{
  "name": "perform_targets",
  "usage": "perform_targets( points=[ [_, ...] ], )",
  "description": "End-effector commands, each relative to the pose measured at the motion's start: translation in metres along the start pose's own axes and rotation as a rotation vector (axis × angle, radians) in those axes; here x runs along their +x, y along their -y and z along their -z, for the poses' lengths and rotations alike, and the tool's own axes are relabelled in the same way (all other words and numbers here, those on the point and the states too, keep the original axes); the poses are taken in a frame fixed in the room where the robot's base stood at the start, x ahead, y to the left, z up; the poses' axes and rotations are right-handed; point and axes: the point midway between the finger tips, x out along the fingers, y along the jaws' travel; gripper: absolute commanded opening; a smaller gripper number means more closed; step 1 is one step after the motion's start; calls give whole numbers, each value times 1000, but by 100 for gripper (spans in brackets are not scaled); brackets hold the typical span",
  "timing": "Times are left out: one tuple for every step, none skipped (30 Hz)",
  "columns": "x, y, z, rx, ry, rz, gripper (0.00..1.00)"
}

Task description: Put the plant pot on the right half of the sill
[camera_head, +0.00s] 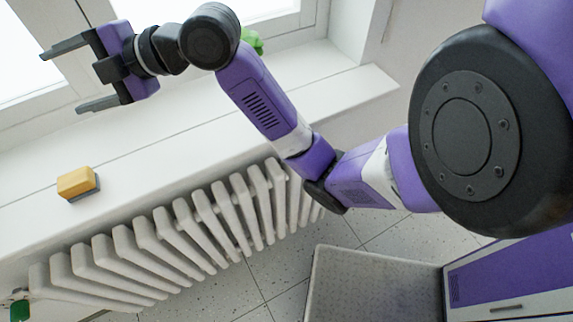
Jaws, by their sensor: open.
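The white sill (330,100) runs along the window from lower left to upper right. A bit of bright green (254,40), perhaps leaves of the plant, shows behind my arm near the window frame, toward the right part of the sill. My arm hides the rest of it, and no pot can be made out. My gripper (60,81) is above the left part of the sill, in front of the window, to the left of the green. Its two dark fingers are spread and point left, with nothing between them.
A yellow sponge-like block with a grey base (77,183) lies on the left part of the sill. A white radiator (185,235) stands below the sill's front edge. The sill's right end (375,82) looks clear. A small green object (18,309) shows at lower left.

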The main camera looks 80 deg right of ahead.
Motion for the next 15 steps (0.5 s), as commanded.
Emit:
perform_targets(
  points=[
    [7, 10, 12, 97, -22, -37, 73],
    [10, 14, 17, 152, -28, -62, 73],
    [13, 20, 23, 227, -36, -91, 73],
    [14, 25, 26, 283, -40, -113, 73],
    [16, 31, 30, 338, -43, -132, 73],
    [17, 39, 34, 410, -46, -156, 73],
    [17, 46, 37, 463, -46, -173, 73],
    [17, 54, 40, 515, -46, -188, 73],
    [16, 65, 43, 582, -43, -208, 73],
    [16, 74, 45, 632, -40, -219, 73],
    [14, 83, 47, 681, -36, -231, 73],
    [12, 96, 50, 741, -29, -245, 73],
    [9, 106, 51, 787, -22, -256, 73],
    [6, 116, 53, 829, -14, -265, 73],
    [1, 130, 55, 884, -2, -275, 73]
  ],
)
